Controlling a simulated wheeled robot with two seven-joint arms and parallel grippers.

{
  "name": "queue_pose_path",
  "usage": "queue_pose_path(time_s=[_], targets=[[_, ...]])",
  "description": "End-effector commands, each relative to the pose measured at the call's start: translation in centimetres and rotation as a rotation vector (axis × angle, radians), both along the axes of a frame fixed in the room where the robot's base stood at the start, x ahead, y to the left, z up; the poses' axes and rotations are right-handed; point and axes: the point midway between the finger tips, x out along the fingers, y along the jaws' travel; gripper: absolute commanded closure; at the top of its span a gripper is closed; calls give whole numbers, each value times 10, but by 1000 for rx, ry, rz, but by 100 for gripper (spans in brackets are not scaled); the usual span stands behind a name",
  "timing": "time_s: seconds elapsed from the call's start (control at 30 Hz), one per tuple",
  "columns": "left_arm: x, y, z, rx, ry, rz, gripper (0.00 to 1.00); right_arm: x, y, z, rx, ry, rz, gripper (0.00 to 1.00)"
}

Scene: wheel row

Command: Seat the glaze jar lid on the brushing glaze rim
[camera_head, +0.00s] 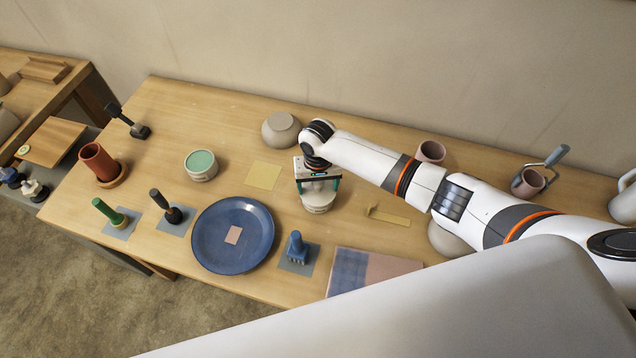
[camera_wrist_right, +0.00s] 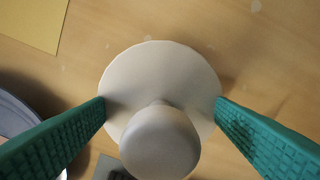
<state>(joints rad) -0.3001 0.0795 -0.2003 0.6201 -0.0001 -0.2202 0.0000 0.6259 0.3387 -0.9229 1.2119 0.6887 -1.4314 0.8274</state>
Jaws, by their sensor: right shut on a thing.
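A pale jar with a green top surface (camera_head: 201,164), likely the brushing glaze, stands upright and apart, to the left. My left gripper is not in view.
A yellow square (camera_head: 263,175) lies between the green-topped jar and my right gripper. A blue plate (camera_head: 210,250) and a blue stamp (camera_head: 297,247) are in front. A terracotta pot (camera_head: 98,161) stands at the left; pink cups (camera_head: 430,152) are at the right.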

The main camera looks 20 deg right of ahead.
Motion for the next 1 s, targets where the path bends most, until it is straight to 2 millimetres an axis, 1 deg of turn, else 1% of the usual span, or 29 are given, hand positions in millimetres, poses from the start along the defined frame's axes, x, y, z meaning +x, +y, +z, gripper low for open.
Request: queue_pose_path(time_s=[0.6,1.0], targets=[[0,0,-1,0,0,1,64,0,0,-8,0,1,0,46],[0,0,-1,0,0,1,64,-1,0,-10,-1,1,0,46]])
